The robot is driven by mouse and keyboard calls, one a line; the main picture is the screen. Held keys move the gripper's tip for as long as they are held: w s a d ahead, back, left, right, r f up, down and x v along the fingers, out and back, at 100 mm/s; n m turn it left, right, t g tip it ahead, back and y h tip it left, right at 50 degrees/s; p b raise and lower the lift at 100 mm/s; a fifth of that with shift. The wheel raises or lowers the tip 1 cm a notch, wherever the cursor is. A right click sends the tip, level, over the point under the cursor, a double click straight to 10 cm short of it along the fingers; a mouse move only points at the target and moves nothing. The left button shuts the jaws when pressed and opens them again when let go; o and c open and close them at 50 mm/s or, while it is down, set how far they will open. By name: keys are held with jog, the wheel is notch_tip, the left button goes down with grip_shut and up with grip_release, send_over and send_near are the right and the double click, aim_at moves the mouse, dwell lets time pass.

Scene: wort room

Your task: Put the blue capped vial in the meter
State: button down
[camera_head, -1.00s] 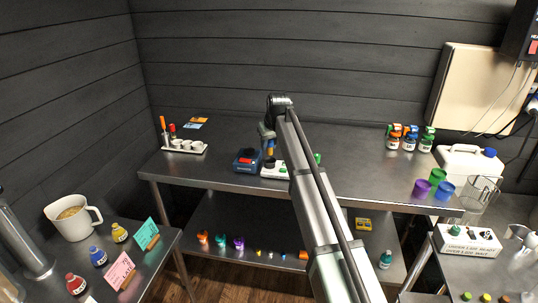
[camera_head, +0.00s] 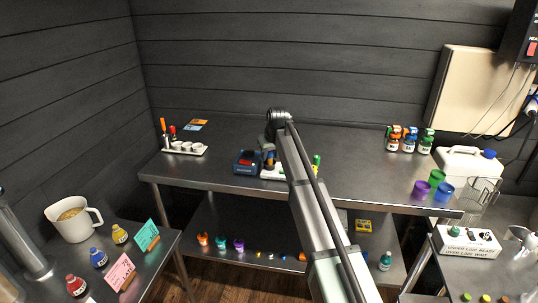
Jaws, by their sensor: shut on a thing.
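The meter (camera_head: 246,162) is a small dark blue box with a red patch on top, standing on the back steel table. A white rack (camera_head: 273,173) stands directly right of it, with a yellow and green vial top showing at its right end. My gripper (camera_head: 269,157) points down over the gap between the meter and the rack's left end. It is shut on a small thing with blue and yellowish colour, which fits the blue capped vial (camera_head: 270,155). My fingers and arm hide most of it. I cannot tell whether it touches the rack.
A white tray with cups (camera_head: 184,148) stands left on the back table. Several capped bottles (camera_head: 409,140), coloured cups (camera_head: 437,178) and a white jug (camera_head: 468,165) stand right. The table front between them is mostly clear. Coloured pots (camera_head: 220,241) sit on the lower shelf.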

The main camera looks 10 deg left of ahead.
jog(key=shift+s+d+f, duration=0.15)
jog(key=shift+s+f, duration=0.1)
jog(key=shift+f, duration=0.6)
jog(key=c, duration=0.8)
grip_release()
jog(key=shift+r, duration=0.25)
jog(key=w+v, duration=0.1)
jog(key=v, duration=1.1)
jog(key=shift+r, duration=0.5)
jog(key=shift+s, duration=0.1)
